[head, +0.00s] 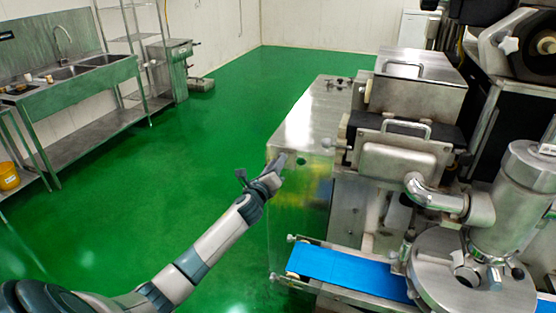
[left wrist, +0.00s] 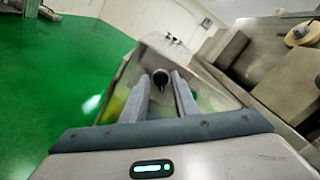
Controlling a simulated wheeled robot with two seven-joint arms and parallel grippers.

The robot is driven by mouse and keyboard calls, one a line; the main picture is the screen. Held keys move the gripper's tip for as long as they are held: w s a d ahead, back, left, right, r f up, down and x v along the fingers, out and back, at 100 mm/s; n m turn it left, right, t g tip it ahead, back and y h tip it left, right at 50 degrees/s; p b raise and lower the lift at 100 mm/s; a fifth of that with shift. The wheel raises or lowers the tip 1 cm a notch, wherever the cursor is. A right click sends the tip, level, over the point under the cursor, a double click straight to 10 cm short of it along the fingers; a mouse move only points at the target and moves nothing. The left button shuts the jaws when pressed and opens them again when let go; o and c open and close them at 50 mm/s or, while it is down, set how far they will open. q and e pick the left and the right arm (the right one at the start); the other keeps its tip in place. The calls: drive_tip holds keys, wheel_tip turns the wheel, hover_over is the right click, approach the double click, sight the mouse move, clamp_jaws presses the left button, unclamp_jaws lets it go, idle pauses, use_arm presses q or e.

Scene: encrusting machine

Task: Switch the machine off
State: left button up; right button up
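The encrusting machine (head: 318,125) is a large steel unit on the right in the head view, with a blue conveyor belt (head: 340,268) low at its front. A small dark round knob (head: 300,161) is on the cabinet's front face; it also shows in the left wrist view (left wrist: 160,77). My left gripper (head: 281,162) is at this face, just left of the knob in the head view. In the left wrist view, the left gripper's two fingers (left wrist: 162,92) are apart, with the knob showing between their tips. Contact cannot be told. My right gripper is not in view.
A steel sink bench (head: 85,72) stands on the left, with a yellow bucket (head: 8,177) at the edge. The green floor (head: 150,190) between bench and machine is clear.

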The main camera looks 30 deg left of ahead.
use_arm(q)
drive_tip(key=shift+w+a, duration=0.15)
drive_tip(key=shift+w, duration=0.55)
clamp_jaws()
drive_tip(key=shift+n, duration=0.3)
drive_tip(key=shift+f+n+b, duration=0.2)
drive_tip(key=shift+n+b, duration=0.1)
drive_tip(key=shift+n, duration=2.65)
drive_tip(key=shift+f+n+b, duration=0.25)
drive_tip(key=shift+n+b, duration=0.1)
drive_tip(key=shift+n, duration=2.55)
drive_tip(key=shift+f+n+b, duration=0.2)
drive_tip(key=shift+n+b, duration=0.1)
drive_tip(key=shift+n, duration=2.65)
